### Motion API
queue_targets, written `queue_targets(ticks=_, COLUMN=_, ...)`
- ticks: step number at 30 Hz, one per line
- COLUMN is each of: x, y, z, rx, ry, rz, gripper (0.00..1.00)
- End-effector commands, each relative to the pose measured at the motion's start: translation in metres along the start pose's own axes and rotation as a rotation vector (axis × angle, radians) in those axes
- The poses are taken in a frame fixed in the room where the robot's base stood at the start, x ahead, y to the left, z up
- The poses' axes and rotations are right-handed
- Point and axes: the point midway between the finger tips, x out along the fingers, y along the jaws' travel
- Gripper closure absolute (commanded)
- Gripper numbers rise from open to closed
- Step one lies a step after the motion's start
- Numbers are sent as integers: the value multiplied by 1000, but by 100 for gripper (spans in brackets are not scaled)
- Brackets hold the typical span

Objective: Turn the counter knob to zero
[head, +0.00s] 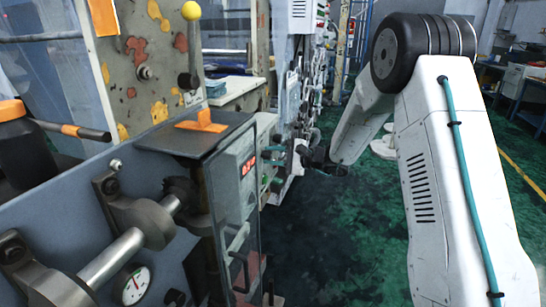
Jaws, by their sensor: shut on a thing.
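A counter with red lit digits (248,165) is set in the grey control box at the centre left. The digits are too small and slanted to read. My gripper (303,153) is dark and small in this view, at the end of my white arm, right of the box and close to the machine's side. It is shut on what seems to be the counter knob, which my fingers mostly hide. I cannot tell which way the knob is turned.
Small green and dark controls (266,180) line the box's side. A lever with a yellow ball (191,11) stands above it. A metal roller (112,257) and a gauge (135,286) are at lower left. The green floor (350,235) is open.

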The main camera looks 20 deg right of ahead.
Motion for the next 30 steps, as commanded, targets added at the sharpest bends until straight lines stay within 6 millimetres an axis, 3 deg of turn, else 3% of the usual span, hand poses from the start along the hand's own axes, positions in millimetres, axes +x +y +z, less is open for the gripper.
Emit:
queue_targets(ticks=12, x=-1, y=2, z=-2, rx=223, ry=-14, rz=21, gripper=93)
queue_targets(ticks=30, x=-1, y=3, z=-2, rx=266, ry=-18, rz=26, gripper=93)
